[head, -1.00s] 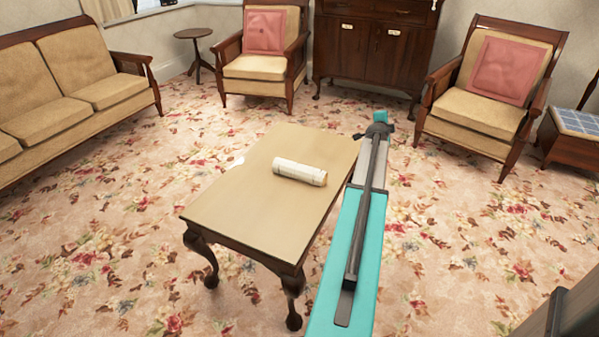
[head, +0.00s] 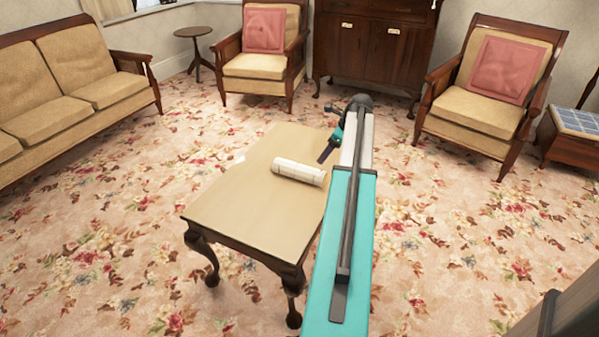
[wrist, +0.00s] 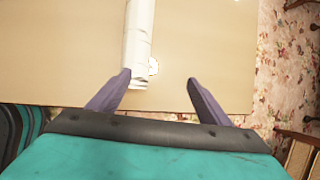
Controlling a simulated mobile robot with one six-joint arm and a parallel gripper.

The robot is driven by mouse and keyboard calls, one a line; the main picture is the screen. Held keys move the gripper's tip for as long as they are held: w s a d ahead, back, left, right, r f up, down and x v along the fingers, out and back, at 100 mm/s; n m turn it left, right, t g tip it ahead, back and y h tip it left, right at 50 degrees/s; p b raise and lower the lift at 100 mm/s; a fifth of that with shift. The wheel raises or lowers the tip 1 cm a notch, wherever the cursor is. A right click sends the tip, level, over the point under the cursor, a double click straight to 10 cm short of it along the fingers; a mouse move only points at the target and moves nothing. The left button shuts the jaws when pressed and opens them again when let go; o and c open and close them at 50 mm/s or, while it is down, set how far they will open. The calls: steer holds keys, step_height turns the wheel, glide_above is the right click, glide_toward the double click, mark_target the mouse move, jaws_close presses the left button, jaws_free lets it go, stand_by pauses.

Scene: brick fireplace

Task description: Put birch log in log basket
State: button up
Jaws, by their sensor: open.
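The birch log (head: 299,172) is white with faint dark marks and lies on its side on the wooden table (head: 235,215). In the wrist view the log (wrist: 139,38) runs from the top edge down to near the left fingertip. My gripper (head: 326,155) is near the log's right end in the head view, apart from it. In the wrist view my gripper (wrist: 158,78) is open and empty above the table, with the log toward its left finger. I do not see a log basket in either view.
A sofa (head: 65,80) stands at the left, with armchairs (head: 262,65) at the back and right (head: 490,95). A dark cabinet (head: 370,55) and a small round table (head: 194,35) are behind. Open carpet (head: 440,245) surrounds the table.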

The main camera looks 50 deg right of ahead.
steer(key=y, duration=0.2)
glide_toward(304, 167)
steer(key=s+r, duration=0.1)
steer(key=shift+s+d+r, duration=0.1)
steer(key=shift+d, duration=0.15)
steer(key=b+x, duration=0.1)
steer(key=x, duration=0.6)
steer(key=shift+b, duration=0.35)
steer(key=shift+x, duration=0.85)
steer(key=shift+w+b+x, duration=0.15)
steer(key=shift+b+x, duration=0.4)
steer(key=shift+x, duration=0.75)
steer(key=shift+w+b+x, duration=0.15)
steer(key=shift+b+x, duration=0.4)
steer(key=shift+x, duration=0.8)
steer(key=shift+r, duration=0.2)
